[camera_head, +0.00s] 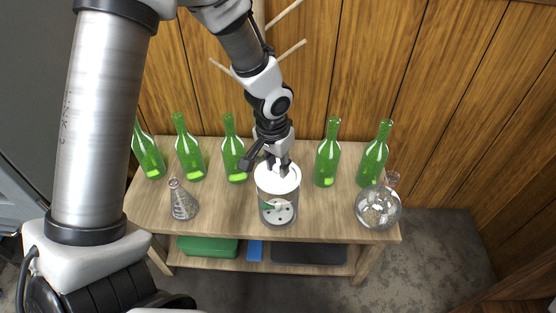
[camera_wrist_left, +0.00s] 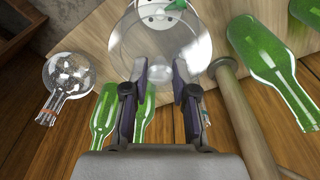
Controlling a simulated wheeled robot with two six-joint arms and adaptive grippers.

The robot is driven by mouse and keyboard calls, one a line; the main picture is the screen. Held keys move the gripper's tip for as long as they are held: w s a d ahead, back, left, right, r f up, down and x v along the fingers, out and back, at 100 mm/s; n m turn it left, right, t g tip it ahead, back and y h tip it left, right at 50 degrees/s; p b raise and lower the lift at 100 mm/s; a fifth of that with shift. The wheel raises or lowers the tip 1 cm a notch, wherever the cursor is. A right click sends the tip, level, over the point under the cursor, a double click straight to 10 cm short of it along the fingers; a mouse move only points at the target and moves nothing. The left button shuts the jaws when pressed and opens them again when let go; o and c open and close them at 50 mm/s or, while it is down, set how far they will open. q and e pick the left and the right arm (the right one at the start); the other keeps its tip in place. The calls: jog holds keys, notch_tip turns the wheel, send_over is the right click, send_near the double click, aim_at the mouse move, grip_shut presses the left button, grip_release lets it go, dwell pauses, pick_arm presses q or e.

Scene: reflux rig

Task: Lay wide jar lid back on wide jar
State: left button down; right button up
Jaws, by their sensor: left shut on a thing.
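The wide jar (camera_head: 266,209) is clear glass and stands upright at the middle front of the wooden table. A white plate with dark dots and a green piece show low inside it; it also shows in the left wrist view (camera_wrist_left: 128,48). The wide jar lid (camera_head: 282,183) is a pale disc at the jar's mouth. My left gripper (camera_head: 276,163) comes down from above and is shut on the lid's top. In the left wrist view its fingers (camera_wrist_left: 158,92) stand either side of the lid's middle. I cannot tell whether the lid touches the rim. My right gripper is not in view.
Several green bottles (camera_head: 327,163) stand along the table's back, some close to my left gripper. A conical flask (camera_head: 184,204) stands left of the jar, a round flask (camera_head: 378,209) right. A wooden stand with pegs (camera_head: 292,49) rises behind. Boxes (camera_head: 308,251) lie on the lower shelf.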

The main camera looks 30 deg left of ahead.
aim_at(278, 176)
pick_arm(q)
jog(key=shift+w+f, duration=0.1)
jog(key=shift+f, duration=0.65)
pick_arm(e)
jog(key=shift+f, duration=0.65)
pick_arm(q)
jog(key=shift+f+b, duration=0.4)
jog(key=shift+f, duration=0.2)
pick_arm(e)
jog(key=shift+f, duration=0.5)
pick_arm(q)
jog(key=shift+f, duration=0.1)
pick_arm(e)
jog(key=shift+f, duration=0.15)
pick_arm(q)
jog(key=shift+f, duration=0.15)
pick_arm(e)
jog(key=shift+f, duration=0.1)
pick_arm(q)
jog(key=shift+f+b, duration=0.15)
jog(key=shift+b, duration=0.2)
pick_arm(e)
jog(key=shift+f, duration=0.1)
pick_arm(q)
jog(key=shift+f+b, duration=0.35)
jog(key=shift+f, duration=0.05)
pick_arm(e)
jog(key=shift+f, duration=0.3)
